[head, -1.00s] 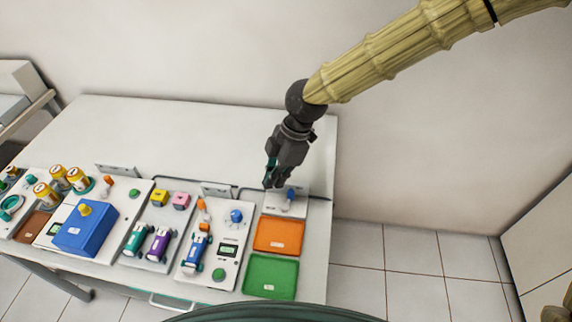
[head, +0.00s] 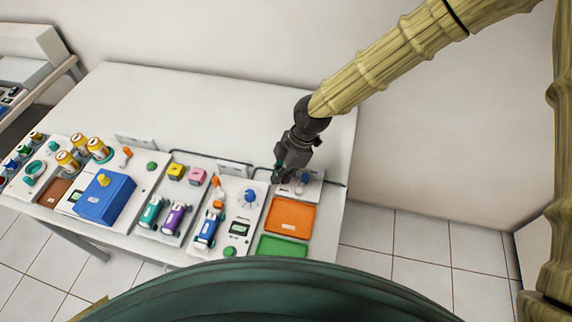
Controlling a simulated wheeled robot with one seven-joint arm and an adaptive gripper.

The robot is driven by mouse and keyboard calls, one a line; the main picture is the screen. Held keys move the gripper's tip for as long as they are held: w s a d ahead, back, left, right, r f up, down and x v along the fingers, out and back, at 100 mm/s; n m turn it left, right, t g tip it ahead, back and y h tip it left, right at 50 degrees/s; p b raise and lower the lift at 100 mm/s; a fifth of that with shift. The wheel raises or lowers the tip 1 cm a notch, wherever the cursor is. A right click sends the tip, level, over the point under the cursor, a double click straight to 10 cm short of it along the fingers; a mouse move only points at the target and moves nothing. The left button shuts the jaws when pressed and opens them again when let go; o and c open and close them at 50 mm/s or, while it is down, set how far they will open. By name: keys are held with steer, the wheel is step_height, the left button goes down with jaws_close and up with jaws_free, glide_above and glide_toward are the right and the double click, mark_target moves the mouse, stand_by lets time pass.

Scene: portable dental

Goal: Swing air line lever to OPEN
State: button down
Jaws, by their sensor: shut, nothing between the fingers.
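A small white plate (head: 314,190) at the back right of the table carries a blue-handled lever (head: 304,178), which I take to be the air line lever. A dark line runs along the back to this plate. My gripper (head: 279,178) is shut and empty, pointing down at the plate's left side, just left of the blue handle. Whether the fingertips touch the lever cannot be told. The gripper partly covers the plate, and any OPEN marking is too small to read.
An orange tray (head: 291,204) and a green tray (head: 283,252) lie in front of the plate. The table's back is clear.

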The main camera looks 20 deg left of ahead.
mark_target(302, 184)
steer(key=shift+s+d, duration=0.1)
steer(key=shift+s, duration=0.15)
steer(key=shift+d+r+p, duration=0.15)
steer(key=shift+d+p, duration=0.15)
steer(key=shift+p, duration=0.1)
steer(key=shift+w+d+f+p, duration=0.15)
steer(key=shift+w+d+p, duration=0.05)
steer(key=shift+w+d, duration=0.3)
steer(key=shift+w+d+f+p, duration=0.15)
steer(key=shift+w+d+p, duration=0.05)
steer(key=shift+w+d, duration=0.3)
steer(key=shift+s+d+r, duration=0.1)
steer(key=shift+s+d, duration=0.05)
steer(key=shift+d, duration=0.05)
